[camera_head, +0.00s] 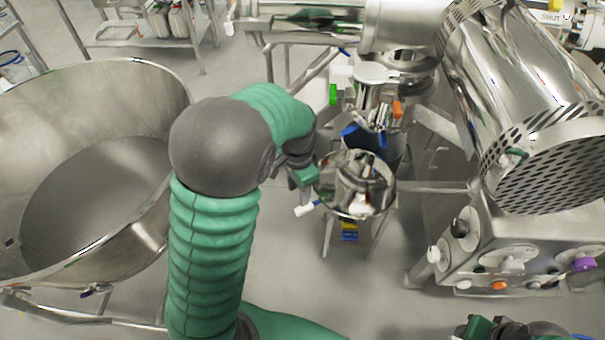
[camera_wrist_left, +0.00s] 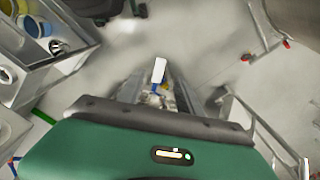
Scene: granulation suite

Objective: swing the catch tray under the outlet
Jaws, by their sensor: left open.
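The catch tray (camera_head: 357,190) is a shiny round steel dish on a thin arm (camera_head: 435,187) that runs right to the machine. A white-tipped handle (camera_head: 304,210) sticks out at its left; a white tip also shows in the left wrist view (camera_wrist_left: 158,70). The steel outlet (camera_head: 380,105) is behind the tray, which sits nearer me and not beneath it. My left gripper (camera_head: 304,188) is open, beside the tray's left rim, just above the handle; its fingers are mostly hidden. Part of my right gripper (camera_head: 510,329) shows at the bottom right edge, its fingers unclear.
A dark blue bin (camera_head: 390,147) stands below the outlet. A large steel bowl (camera_head: 90,170) fills the left. A perforated steel drum (camera_head: 550,165) and a knobbed control panel (camera_head: 510,255) stand right. Floor (camera_head: 370,300) is open in front of the tray.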

